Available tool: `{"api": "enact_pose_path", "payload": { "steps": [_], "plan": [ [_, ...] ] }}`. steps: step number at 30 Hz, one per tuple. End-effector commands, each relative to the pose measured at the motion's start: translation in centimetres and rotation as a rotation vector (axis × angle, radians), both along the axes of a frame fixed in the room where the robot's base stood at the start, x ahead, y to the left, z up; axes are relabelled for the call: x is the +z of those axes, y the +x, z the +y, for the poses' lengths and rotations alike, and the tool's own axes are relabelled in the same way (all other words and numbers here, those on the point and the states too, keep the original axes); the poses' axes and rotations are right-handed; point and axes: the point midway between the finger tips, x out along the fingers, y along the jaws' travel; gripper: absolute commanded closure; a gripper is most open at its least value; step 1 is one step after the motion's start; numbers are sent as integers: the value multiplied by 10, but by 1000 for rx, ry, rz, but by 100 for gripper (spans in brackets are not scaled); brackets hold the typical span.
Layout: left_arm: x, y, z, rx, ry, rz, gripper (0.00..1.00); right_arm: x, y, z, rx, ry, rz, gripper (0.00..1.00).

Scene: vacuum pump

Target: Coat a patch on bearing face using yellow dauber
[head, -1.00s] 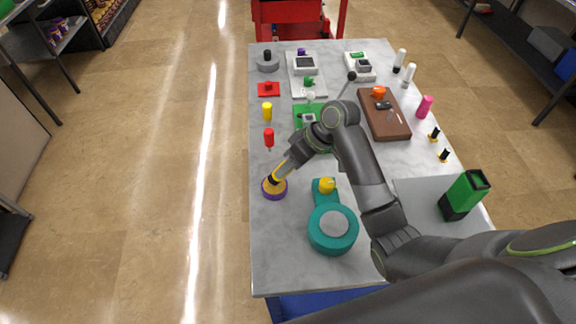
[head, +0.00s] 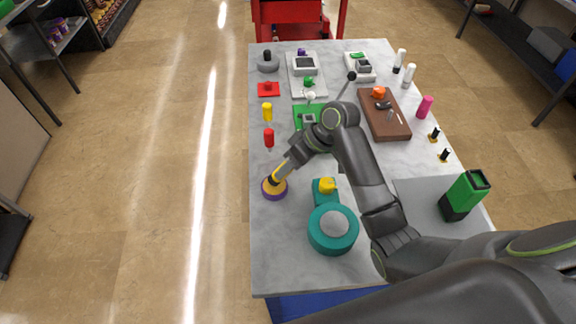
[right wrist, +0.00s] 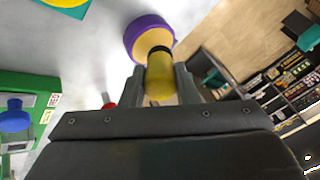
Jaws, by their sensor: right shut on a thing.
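My right gripper (head: 277,176) is shut on the yellow dauber (right wrist: 160,78), a yellow cylinder with a black collar. The dauber's far end points at a round purple-rimmed dish (head: 264,191) with a yellow-orange inside, at the table's left edge. In the right wrist view the dauber overlaps this dish (right wrist: 133,30); I cannot tell whether they touch. To the right, a teal pump body (head: 318,238) has a round grey face (head: 335,226) and a yellow part (head: 327,185) behind it. I cannot tell which surface is the bearing face. My left gripper is not in view.
A red-handled tool (head: 269,137) and another yellow one (head: 267,110) stand along the left edge. A green block (head: 301,111) lies partly behind my right arm. A green and black container (head: 465,195) stands at right. The front-left table corner is clear.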

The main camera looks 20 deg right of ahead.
Motion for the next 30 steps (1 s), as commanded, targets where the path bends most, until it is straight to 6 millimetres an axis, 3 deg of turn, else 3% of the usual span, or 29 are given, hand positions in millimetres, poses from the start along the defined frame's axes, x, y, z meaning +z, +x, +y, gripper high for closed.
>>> {"api": "enact_pose_path", "payload": {
  "steps": [30],
  "plan": [
    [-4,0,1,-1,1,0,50,-10,0,0,0,0,0,95]
  ]
}}
